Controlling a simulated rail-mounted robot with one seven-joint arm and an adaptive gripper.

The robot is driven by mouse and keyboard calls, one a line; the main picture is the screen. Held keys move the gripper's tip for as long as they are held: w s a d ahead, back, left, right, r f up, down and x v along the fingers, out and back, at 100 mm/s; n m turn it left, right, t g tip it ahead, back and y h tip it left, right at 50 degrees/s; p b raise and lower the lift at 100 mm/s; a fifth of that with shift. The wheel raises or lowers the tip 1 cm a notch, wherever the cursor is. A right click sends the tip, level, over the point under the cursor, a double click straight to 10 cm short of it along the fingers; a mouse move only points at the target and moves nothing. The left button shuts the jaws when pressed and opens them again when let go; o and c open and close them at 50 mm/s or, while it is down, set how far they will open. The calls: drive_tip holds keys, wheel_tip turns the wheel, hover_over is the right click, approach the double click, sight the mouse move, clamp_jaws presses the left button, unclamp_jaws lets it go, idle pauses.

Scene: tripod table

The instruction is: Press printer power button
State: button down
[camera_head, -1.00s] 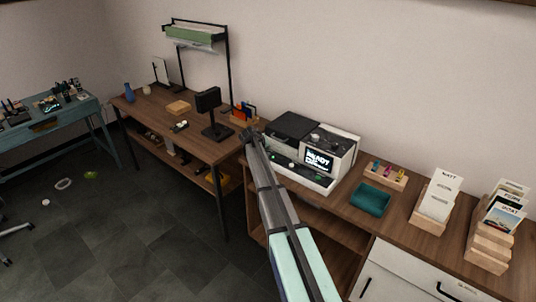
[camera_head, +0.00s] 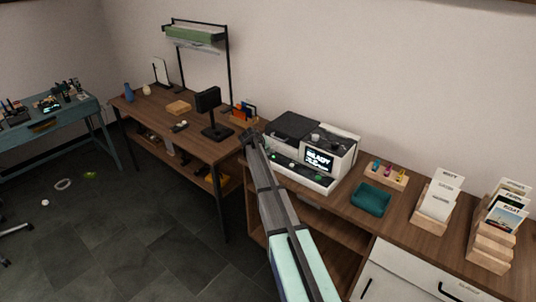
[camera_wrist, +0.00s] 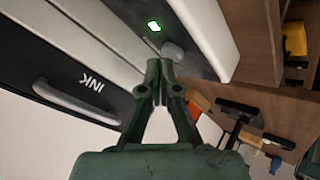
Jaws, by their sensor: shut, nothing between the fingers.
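The printer (camera_head: 331,144) is a white and black machine with a lit screen, standing on the wooden counter. I cannot tell for certain which is the power button. My gripper (camera_wrist: 158,68) is shut and empty, its fingertips close to the grey button in the picture. Whether they touch it is unclear. In the head view my gripper (camera_head: 248,136) is at the printer's left end, and my arm hides part of the printer's front.
A teal tray (camera_head: 371,198) and a wooden holder (camera_head: 386,175) with small colored items stand right of the printer. A black stand (camera_head: 215,115) and a box of colored cards (camera_head: 244,114) are to its left. The air in front of the counter is open.

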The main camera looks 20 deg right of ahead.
drive_tip(key=shift+f+b, duration=0.3)
drive_tip(key=shift+f, duration=0.05)
idle(0.3)
drive_tip(key=shift+r, duration=0.8)
drive_tip(key=shift+r, duration=0.1)
drive_tip(key=shift+r+p, duration=0.9)
drive_tip(key=shift+r, duration=2.05)
